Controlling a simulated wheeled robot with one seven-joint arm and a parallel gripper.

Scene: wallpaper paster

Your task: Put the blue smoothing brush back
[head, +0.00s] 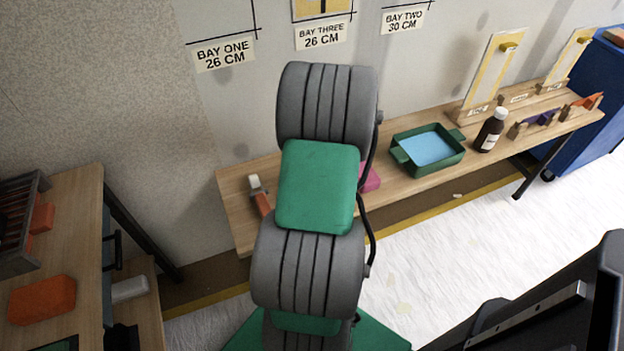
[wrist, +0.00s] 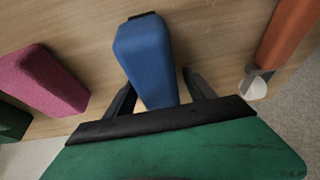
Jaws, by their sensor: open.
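The blue smoothing brush (wrist: 148,55) lies on the wooden bench in the wrist view, seen as a blue tapering block with a dark far end. My gripper (wrist: 158,92) is open, with one dark finger on each side of the brush's near, narrow part. I cannot tell whether either finger touches it. In the head view my arm hides the brush and the gripper. Small wooden holders (head: 517,130) stand at the bench's right end; a purple piece (head: 543,118) and an orange piece (head: 588,101) are there.
A pink block (wrist: 42,80) lies left of the brush, and an orange-handled tool (wrist: 287,35) lies right. Further along the bench (head: 405,188) stand a green tray (head: 430,165) with blue contents and a brown bottle (head: 490,131). A side table (head: 82,210) stands at left.

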